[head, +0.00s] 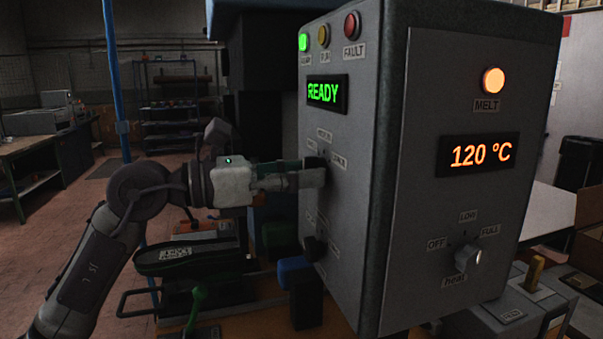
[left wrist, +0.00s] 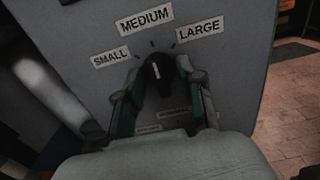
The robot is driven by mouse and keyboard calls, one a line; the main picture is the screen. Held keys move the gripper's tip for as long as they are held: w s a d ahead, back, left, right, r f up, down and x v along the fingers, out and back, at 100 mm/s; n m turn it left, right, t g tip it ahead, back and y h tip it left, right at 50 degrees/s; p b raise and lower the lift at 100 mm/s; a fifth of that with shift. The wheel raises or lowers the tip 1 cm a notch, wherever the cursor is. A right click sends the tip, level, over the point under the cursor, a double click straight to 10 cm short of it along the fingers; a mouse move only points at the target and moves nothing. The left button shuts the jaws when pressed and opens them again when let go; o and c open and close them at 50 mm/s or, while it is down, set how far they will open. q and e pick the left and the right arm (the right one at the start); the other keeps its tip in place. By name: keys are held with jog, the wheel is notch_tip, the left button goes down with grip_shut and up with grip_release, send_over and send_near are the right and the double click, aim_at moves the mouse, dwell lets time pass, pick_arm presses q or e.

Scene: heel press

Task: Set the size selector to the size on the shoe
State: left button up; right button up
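The size selector is a black knob with a white mark (left wrist: 157,72) on a grey panel, below labels SMALL (left wrist: 110,57), MEDIUM (left wrist: 146,20) and LARGE (left wrist: 198,31). The mark points up toward MEDIUM. My left gripper (left wrist: 160,78) has a finger on each side of the knob; whether both touch it I cannot tell. In the head view my left gripper (head: 318,172) is up against the press's side panel and hides most of the knob. A dark, shoe-like item (head: 195,259) with a white tag (head: 177,253) lies below my arm; the tag's text is unreadable. My right gripper is not in view.
The grey press cabinet (head: 455,110) shows a green READY display (head: 324,92) and an orange 120 °C display (head: 481,154). Another dark knob (head: 314,248) sits lower on the side panel. A heat knob (head: 467,257) is on the front. A blue post (head: 116,90) stands behind my arm.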

pick_arm(q)
jog(key=shift+a, duration=0.1)
jog(key=v, duration=1.2)
